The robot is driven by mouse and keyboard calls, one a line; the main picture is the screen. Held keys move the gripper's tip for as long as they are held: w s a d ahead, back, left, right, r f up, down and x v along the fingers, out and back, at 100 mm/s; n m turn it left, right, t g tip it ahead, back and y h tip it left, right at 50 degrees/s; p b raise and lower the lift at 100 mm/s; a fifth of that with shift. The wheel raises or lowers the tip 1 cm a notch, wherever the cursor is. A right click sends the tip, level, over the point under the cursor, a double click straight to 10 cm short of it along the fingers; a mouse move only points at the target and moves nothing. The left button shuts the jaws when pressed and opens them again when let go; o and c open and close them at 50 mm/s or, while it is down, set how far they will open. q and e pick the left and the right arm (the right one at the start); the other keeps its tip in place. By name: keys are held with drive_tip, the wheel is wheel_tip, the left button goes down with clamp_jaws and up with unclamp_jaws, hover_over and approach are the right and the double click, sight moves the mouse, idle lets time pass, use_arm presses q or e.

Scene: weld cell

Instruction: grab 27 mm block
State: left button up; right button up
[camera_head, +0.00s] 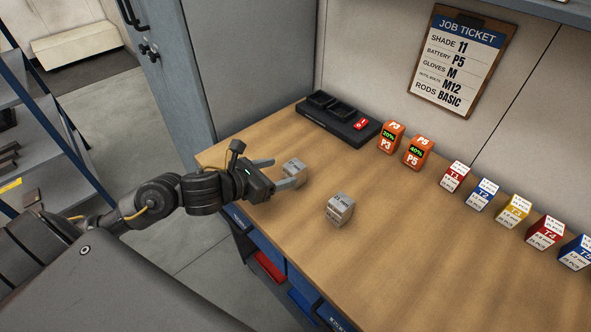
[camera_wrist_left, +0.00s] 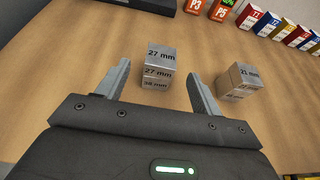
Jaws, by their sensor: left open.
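The grey metal 27 mm block (camera_head: 294,169) stands on the wooden bench near its left end. In the left wrist view the 27 mm block (camera_wrist_left: 157,58) reads "27 mm" on top, with a second "27 mm" and a smaller line, perhaps "28 mm", on its near face. My left gripper (camera_head: 284,173) is open, low over the bench, its fingers (camera_wrist_left: 157,72) pointing at the block, one to each side of its near part. Whether either finger touches it I cannot tell. My right gripper is not in view.
A second grey block (camera_head: 340,209), marked about "21 mm" in the left wrist view (camera_wrist_left: 241,80), stands right of the gripper. A black charger (camera_head: 340,121), orange battery boxes (camera_head: 391,137) and several small labelled boxes (camera_head: 455,177) line the back. The bench front (camera_head: 420,285) is clear.

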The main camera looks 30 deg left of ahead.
sight(291, 168)
use_arm(q)
drive_tip(key=shift+w+d, duration=0.2)
drive_tip(key=shift+w, duration=0.05)
drive_tip(key=shift+w+d+p, duration=0.15)
drive_tip(key=shift+w+p, duration=0.15)
drive_tip(key=shift+w, duration=0.05)
drive_tip(key=p+x, duration=0.1)
drive_tip(key=x, duration=0.2)
drive_tip(key=shift+w+f, duration=0.15)
drive_tip(key=shift+w, duration=0.2)
drive_tip(key=shift+w+d+f, duration=0.2)
drive_tip(key=shift+w, duration=0.1)
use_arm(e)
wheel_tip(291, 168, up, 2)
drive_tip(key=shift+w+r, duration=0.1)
use_arm(q)
drive_tip(key=c, duration=1.1)
drive_tip(key=shift+c, duration=0.2)
